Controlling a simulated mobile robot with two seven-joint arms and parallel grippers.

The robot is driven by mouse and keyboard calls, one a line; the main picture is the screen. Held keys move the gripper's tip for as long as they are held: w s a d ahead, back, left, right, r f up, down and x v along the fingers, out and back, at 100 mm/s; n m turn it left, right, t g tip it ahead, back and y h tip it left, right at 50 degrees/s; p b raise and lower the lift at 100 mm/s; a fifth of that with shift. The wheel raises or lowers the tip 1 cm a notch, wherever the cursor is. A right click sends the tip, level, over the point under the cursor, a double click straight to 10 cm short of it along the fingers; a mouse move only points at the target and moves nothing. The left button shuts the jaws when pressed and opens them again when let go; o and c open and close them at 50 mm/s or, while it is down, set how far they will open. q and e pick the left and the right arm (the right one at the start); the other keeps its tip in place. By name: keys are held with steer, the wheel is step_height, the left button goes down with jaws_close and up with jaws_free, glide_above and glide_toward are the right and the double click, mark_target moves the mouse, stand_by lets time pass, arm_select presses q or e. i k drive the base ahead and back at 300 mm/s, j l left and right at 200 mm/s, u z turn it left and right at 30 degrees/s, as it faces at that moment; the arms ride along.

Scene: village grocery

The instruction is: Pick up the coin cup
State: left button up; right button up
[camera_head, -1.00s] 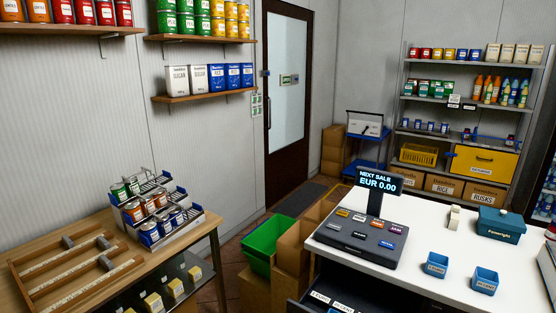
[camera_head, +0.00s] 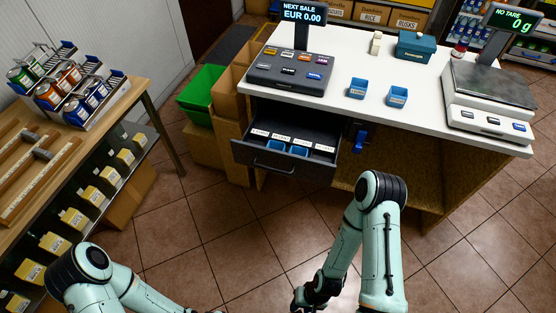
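Two small blue open cups with white labels stand upright on the white counter: a left cup (camera_head: 357,89) and a right cup (camera_head: 397,97). Their label text is too small to read. More blue cups (camera_head: 298,150) sit partly hidden inside the open cash drawer (camera_head: 283,169). I cannot tell which one is the coin cup. My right gripper (camera_head: 309,299) is low at the bottom edge, in front of and below the drawer, away from all cups. Its fingers are partly cut off. My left arm is at the bottom left, its gripper outside the frame.
The cash register (camera_head: 288,72) stands behind the drawer. A scale (camera_head: 490,100) is on the counter's right, a teal box (camera_head: 416,47) at the back. A green crate (camera_head: 201,92) is left of the counter. Shelving with cans (camera_head: 62,88) is at left. The tiled floor ahead is clear.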

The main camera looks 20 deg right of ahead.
mark_target(358, 88)
steer(key=z, duration=1.25)
